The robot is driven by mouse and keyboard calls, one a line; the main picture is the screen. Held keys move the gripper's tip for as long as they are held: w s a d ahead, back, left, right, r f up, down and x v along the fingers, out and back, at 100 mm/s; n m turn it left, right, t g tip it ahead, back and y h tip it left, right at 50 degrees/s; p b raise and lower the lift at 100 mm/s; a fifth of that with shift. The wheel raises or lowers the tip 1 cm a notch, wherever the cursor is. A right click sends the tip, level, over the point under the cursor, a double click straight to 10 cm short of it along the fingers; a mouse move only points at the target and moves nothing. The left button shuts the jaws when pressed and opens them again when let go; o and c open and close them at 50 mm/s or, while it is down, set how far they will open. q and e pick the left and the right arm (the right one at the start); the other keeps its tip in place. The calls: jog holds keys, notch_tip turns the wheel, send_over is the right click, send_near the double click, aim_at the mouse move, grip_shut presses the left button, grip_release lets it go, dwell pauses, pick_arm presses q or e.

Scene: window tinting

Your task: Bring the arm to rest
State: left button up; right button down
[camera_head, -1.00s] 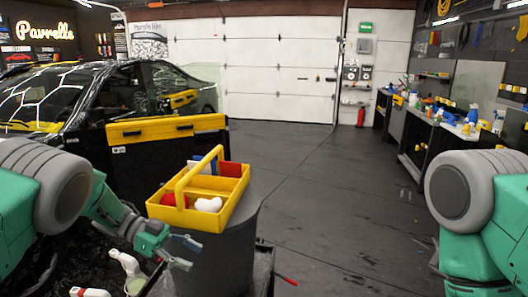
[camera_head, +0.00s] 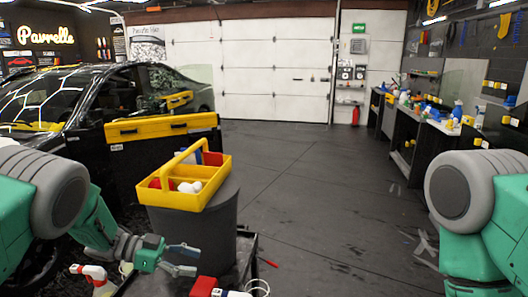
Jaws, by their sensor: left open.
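My left gripper (camera_head: 182,260) is open and empty at the lower left, with its fingers spread to the right. It hangs in front of and below a yellow tool caddy (camera_head: 212,187). A gap shows between the fingers and the caddy. My left arm comes in from the left edge. My right arm's green and grey upper part (camera_head: 463,205) shows at the right edge, and its gripper is out of view.
The caddy holds red and white items and stands on a dark round bin (camera_head: 215,228). Spray bottles (camera_head: 92,277) and a red-capped bottle (camera_head: 205,287) are low in front. A black car (camera_head: 75,95) is at left. The floor (camera_head: 310,200) is open.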

pick_arm(q)
jog(key=s+a+f+n+t+y, duration=0.3)
jog(key=s+f+n+y, duration=0.2)
jog(key=s+f+n, duration=0.25)
jog(key=s+a+f+n+t+y, duration=0.35)
jog(key=s+f+n, duration=0.25)
jog(key=f, duration=0.3)
jog(key=s+a+f+n+g+y, duration=0.1)
jog(key=s+a+n+g+y, duration=0.2)
jog(key=s, duration=1.1)
jog(key=s+a+n+g+y, duration=0.1)
jog(key=s+a+g+y, duration=0.3)
jog(key=s, duration=1)
jog(key=w+d+f+b, duration=0.1)
jog(key=d+f+b, duration=0.1)
jog(key=f+b, duration=0.8)
jog(key=w+d+f+m+h+b, duration=0.1)
jog(key=f+b, duration=1)
jog(key=b, duration=0.1)
jog(key=shift+w+d, duration=0.3)
jog(key=shift+d, duration=0.1)
pick_arm(e)
notch_tip(320, 180, down, 22)
pick_arm(q)
jog(key=shift+a+f, duration=0.2)
jog(key=shift+a, duration=0.05)
pick_arm(e)
jog(key=shift+s+a+r, duration=0.1)
pick_arm(q)
jog(key=shift+d, duration=0.15)
